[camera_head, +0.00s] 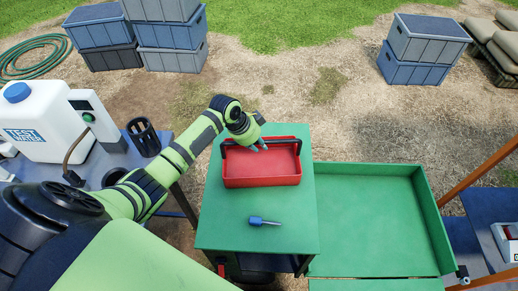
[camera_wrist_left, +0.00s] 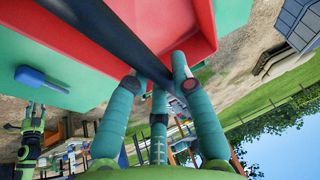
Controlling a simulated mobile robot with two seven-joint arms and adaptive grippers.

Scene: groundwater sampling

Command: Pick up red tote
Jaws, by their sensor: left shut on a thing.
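The red tote (camera_head: 262,172) is an open tray with a black bar handle (camera_head: 284,142). It appears level on the green table top (camera_head: 222,225); I cannot tell if there is a gap under it. My left gripper (camera_head: 257,147) is at the handle's left half, shut on it. The left wrist view shows its teal fingers (camera_wrist_left: 160,85) around the dark handle bar (camera_wrist_left: 110,38), with the red tote (camera_wrist_left: 190,25) behind. My right gripper (camera_wrist_left: 34,108) shows small at the left of the left wrist view, its fingers apart and empty.
A blue-handled tool (camera_head: 264,221) lies on the table in front of the tote. An empty green tray (camera_head: 375,220) adjoins on the right. A white jug (camera_head: 40,120) and black cup (camera_head: 144,138) stand left. Stacked crates (camera_head: 172,45) stand at the back.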

